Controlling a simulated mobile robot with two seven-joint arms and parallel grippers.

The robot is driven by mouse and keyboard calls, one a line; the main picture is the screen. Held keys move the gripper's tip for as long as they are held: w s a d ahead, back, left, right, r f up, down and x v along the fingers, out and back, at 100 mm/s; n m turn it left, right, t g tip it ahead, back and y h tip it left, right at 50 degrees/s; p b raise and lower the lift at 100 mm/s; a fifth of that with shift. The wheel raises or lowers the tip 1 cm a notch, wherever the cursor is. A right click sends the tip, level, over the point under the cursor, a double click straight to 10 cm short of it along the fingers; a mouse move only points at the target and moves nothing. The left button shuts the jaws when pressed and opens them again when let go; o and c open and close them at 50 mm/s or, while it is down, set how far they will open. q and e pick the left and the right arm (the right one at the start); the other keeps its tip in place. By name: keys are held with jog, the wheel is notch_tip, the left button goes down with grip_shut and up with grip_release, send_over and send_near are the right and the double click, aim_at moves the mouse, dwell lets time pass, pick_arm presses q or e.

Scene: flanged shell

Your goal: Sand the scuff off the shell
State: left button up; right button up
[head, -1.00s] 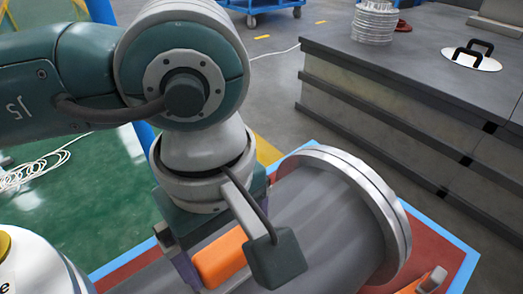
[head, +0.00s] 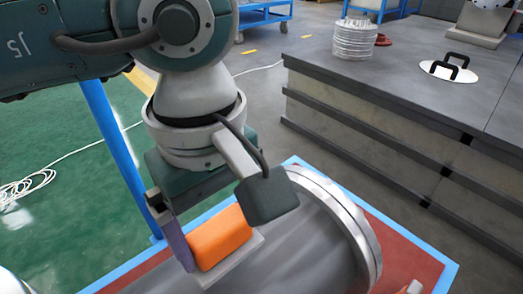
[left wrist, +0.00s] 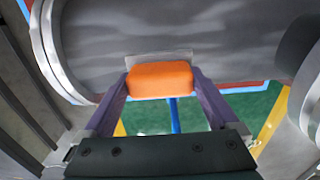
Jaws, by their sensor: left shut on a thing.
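The shell (head: 310,250) is a grey cylinder lying on its side, with a bright metal flange (head: 366,232) at its right end. It also fills the upper part of the left wrist view (left wrist: 220,32). My left gripper (head: 208,236) is shut on an orange block (head: 222,238) with a light grey plate under it. In the left wrist view the block (left wrist: 160,80) sits between both purple fingers. The block is over the shell's side, left of the flange; I cannot tell if its plate touches. I cannot make out a distinct scuff. My right gripper is out of view.
The shell lies over a red surface with a blue edge (head: 420,247). A dark-topped bench (head: 400,100) stands behind, holding a stack of metal discs (head: 354,38) and a white plate with black handles (head: 448,70). Green floor is open at left.

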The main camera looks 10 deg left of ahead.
pick_arm(q)
notch_tip(320, 180, up, 2)
jog(key=shift+w+r+p, duration=0.1)
jog(key=shift+p, duration=0.35)
jog(key=shift+r+p, duration=0.35)
jog(key=shift+r, duration=0.15)
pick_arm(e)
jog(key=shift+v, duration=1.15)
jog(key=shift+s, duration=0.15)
